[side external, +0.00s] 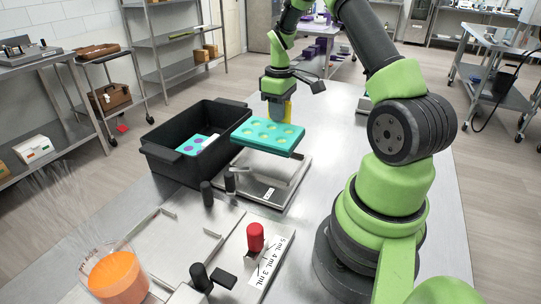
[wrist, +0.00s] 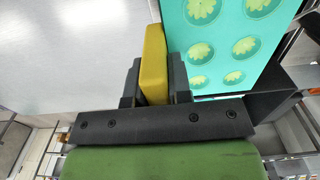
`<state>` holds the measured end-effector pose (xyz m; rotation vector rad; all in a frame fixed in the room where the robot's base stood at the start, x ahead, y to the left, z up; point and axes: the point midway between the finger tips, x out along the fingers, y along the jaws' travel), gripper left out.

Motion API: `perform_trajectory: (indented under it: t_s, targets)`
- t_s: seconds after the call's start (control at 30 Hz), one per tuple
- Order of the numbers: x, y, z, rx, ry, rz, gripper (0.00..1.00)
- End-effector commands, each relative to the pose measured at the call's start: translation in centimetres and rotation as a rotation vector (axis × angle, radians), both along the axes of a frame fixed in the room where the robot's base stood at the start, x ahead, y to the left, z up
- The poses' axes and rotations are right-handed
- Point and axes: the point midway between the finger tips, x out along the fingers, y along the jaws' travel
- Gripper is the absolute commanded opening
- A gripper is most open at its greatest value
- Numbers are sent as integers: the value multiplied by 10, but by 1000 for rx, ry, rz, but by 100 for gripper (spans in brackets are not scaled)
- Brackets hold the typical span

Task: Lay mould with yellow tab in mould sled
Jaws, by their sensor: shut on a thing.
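The teal mould (side external: 262,135) has several round cavities with yellow-green gummy shapes in them, and a yellow tab (side external: 287,110) at its far edge. My gripper (side external: 280,104) is shut on the yellow tab and holds the mould roughly level above a silver scale-like unit. In the wrist view the tab (wrist: 154,58) sits between the two dark fingers, with the mould (wrist: 212,45) to the right. The low metal frame with raised rails at the front left looks like the mould sled (side external: 172,248); it is empty.
A black bin (side external: 166,153) on the left holds another teal mould (side external: 192,146) with purple spots. The silver unit (side external: 265,192) is below the held mould. Black knobs, a red-capped knob (side external: 255,237) and a cup of orange liquid (side external: 117,279) surround the metal frame.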

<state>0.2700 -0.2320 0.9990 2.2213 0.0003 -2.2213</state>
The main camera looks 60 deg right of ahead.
Motion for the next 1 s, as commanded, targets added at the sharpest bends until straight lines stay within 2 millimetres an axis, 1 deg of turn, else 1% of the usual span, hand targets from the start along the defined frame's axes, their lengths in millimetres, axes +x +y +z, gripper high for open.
perform_trajectory:
  t_s: [0.17, 0.27, 0.37, 0.6, 0.63, 0.7, 0.77, 0.87, 0.97, 1.0]
  targets:
    - [0, 0, 0, 0, 0, 0, 0]
    - [0, 0, 4, -1, -2, 0, 0]
    - [1, -1, 18, -4, -4, 1, 0]
    - [1, -1, 64, -4, -6, 0, 0]
    - [2, 1, 68, -3, -4, 2, 0]
    - [11, 16, 64, 0, 0, 8, 0]
    - [18, 27, 64, 0, 0, 7, 0]
    - [29, 48, 64, 1, 0, 8, 0]
    - [43, 77, 64, 0, 0, 12, 0]
    - [48, 90, 64, 0, 0, 12, 0]
